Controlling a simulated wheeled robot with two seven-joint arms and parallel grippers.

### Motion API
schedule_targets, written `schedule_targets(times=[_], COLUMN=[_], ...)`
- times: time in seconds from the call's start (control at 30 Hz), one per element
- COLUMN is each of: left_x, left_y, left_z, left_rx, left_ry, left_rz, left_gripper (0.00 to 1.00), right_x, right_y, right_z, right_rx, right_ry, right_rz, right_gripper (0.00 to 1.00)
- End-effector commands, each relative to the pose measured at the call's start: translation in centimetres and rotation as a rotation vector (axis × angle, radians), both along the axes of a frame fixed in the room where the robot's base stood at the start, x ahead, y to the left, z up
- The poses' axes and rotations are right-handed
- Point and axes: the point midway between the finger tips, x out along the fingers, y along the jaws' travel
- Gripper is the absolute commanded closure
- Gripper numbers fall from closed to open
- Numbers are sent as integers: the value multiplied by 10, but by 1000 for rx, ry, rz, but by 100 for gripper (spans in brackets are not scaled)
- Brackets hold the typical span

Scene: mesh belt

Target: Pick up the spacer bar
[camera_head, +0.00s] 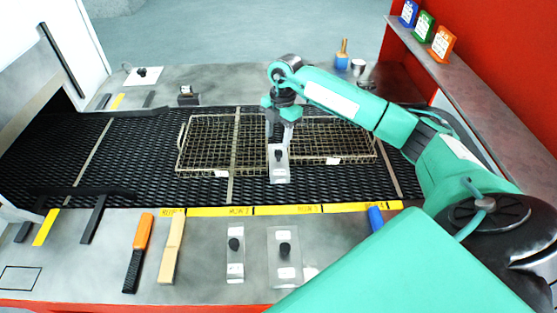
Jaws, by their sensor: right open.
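A narrow pale plate with a dark knob, which looks like the spacer bar (279,174), stands on the black mesh belt (140,150) at the gap between two wire baskets. My right gripper (280,137) points down just above it, jaws open, with its fingers close about the knob's height. I cannot tell whether the fingers touch it. A similar narrow plate with a dark knob (235,265) lies on the front ledge, with a wider one (285,270) beside it. My left gripper is not in view.
The left wire basket (181,150) and right wire basket (372,143) flank the gripper closely. An orange-black tool (139,250), a beige bar (171,248) and a blue-handled tool (376,218) lie on the front ledge. The belt's left part is clear.

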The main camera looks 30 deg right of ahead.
Motion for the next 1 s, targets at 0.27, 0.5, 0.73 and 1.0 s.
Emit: schedule_targets(times=[0.27, 0.5, 0.73, 1.0], left_x=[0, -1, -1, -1], left_y=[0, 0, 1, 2], left_z=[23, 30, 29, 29], left_rx=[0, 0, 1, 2], left_ry=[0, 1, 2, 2], left_rz=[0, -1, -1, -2], left_gripper=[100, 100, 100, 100], right_x=[-9, -9, -9, -9], right_y=[0, 3, 3, 3], right_z=[-25, -51, -53, -52], right_rx=[1, 1, 0, 0], right_ry=[5, 0, 0, 0], right_rz=[0, -1, 0, 0], right_gripper=[51, 51, 53, 100])
